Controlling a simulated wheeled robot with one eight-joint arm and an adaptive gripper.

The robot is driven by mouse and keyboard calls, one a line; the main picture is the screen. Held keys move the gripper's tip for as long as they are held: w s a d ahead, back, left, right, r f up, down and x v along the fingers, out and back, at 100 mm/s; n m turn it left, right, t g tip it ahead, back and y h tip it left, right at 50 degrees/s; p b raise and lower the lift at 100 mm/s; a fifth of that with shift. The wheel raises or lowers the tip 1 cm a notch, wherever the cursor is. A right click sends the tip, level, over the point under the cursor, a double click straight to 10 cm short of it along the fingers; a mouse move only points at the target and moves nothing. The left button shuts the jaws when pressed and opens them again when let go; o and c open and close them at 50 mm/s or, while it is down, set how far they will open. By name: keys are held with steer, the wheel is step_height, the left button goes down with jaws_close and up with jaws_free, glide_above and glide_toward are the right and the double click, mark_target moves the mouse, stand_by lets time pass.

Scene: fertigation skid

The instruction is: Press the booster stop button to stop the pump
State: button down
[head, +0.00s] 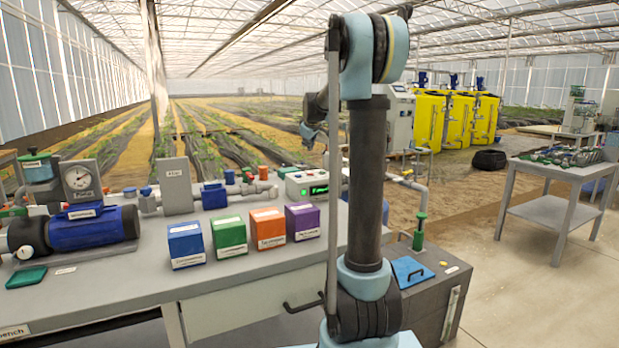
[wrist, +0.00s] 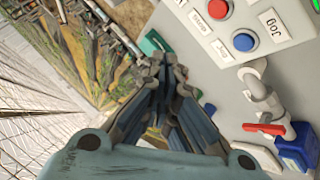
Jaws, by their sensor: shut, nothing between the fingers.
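In the wrist view, a pale control panel at the upper right carries a red button (wrist: 218,8) and a blue button (wrist: 243,42). A label reading "Jog" stands beside the blue one. The other labels are too small to read surely, so I cannot confirm which button is the booster stop. My gripper (wrist: 165,65) is shut and empty, left of the panel and apart from both buttons in the picture. In the head view, a white control box (head: 307,184) with a green display stands on the bench; my upright arm partly blocks the view beside it.
The wrist view shows a red valve handle (wrist: 263,129) and a blue block (wrist: 297,148) near the panel. A side table (head: 545,210) stands right, with open floor before it.

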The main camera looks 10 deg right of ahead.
mark_target(309, 174)
steer(key=shift+f, duration=4.4)
steer(key=shift+s+f, duration=0.1)
steer(key=shift+f, duration=0.6)
steer(key=shift+r, duration=0.2)
steer(key=shift+d+r, duration=0.1)
steer(key=shift+r, duration=0.5)
steer(key=shift+r, duration=0.15)
steer(key=shift+r, duration=2.35)
